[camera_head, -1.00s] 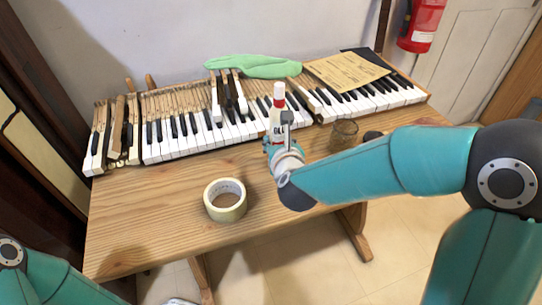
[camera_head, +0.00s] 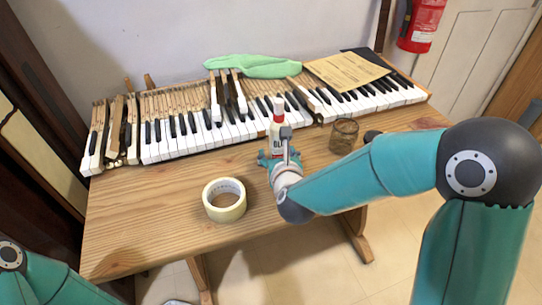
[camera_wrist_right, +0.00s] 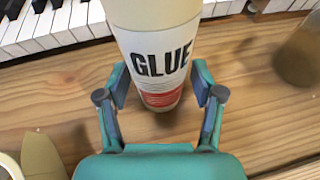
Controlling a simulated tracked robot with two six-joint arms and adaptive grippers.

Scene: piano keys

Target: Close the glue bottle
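The glue bottle (camera_head: 277,132) stands upright on the wooden table, in front of the piano keys. It has a white body, a red band and a white tip; whether the tip is a separate cap is too small to tell. In the right wrist view its lower body (camera_wrist_right: 162,55) shows with the word GLUE, and its top is cut off. My right gripper (camera_wrist_right: 160,90) is open, with one finger on each side of the bottle and a visible gap at the right finger. In the head view the right gripper (camera_head: 276,160) is at the bottle's front. My left gripper is out of view.
A tape roll (camera_head: 224,200) lies left in front of the bottle. Piano keys (camera_head: 180,137) line the back, with a green cloth (camera_head: 255,66) and brown paper (camera_head: 347,71).

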